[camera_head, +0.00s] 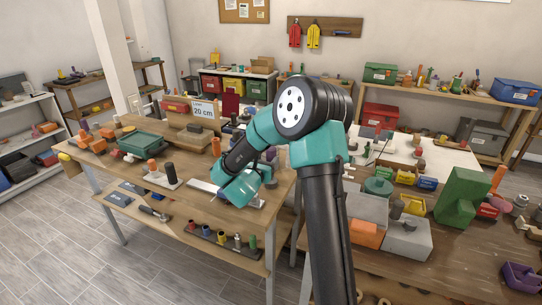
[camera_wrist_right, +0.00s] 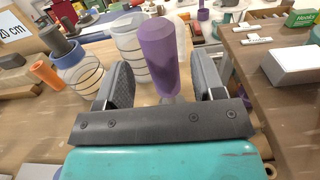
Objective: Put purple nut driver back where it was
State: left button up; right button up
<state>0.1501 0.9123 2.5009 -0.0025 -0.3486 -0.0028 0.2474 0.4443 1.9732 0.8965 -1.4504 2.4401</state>
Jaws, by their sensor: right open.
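The purple nut driver (camera_wrist_right: 157,52) stands in the right wrist view, with a faceted purple handle on top and a short grey shaft below. It is between the two dark fingers of my right gripper (camera_wrist_right: 162,72), which are spread apart with a gap on each side of it. Its lower end is hidden behind the gripper's palm. My left gripper is not in view.
Clear ringed jars (camera_wrist_right: 129,47) stand close behind the nut driver, with a blue-rimmed jar (camera_wrist_right: 78,72) at left. A dark holder (camera_head: 222,241) with several coloured pieces sits on the bench's lower shelf. A green tray (camera_head: 143,141) is on the bench top. Grey boxes (camera_head: 405,240) crowd the right bench.

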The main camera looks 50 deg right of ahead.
jog(key=v, duration=0.6)
jog(key=shift+w, duration=0.15)
dwell(0.4)
